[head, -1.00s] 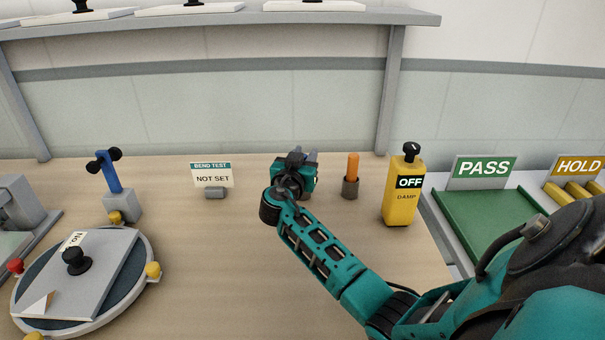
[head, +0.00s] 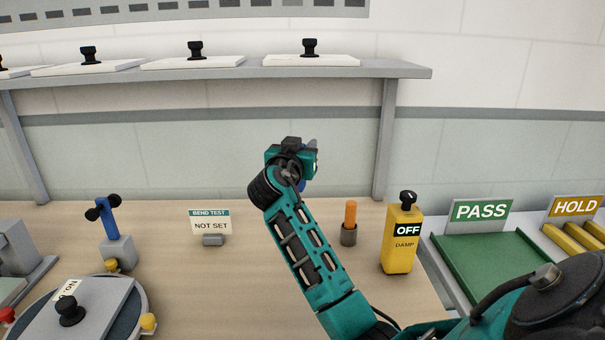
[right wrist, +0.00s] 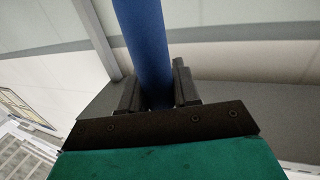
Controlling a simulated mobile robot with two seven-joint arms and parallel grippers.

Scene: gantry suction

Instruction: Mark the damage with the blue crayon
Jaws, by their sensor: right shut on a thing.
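My right gripper (head: 312,152) is raised above the back of the bench, in front of the wall. In the right wrist view its fingers (right wrist: 158,88) are shut on a thick blue stick, the blue crayon (right wrist: 145,40). Only slivers of blue show in the head view, behind the hand. A grey plate (head: 95,308) with a black knob and a white "NO" label lies on a round turntable (head: 146,300) at the lower left, partly cut off by the frame. I cannot make out any damage mark on it. My left gripper is out of view.
An orange crayon (head: 350,213) stands in a dark cup (head: 348,236) beside a yellow "OFF DAMP" box (head: 400,255). A "NOT SET" sign (head: 210,222) and a blue-handled clamp (head: 108,218) stand left. Green PASS tray (head: 490,265) is right.

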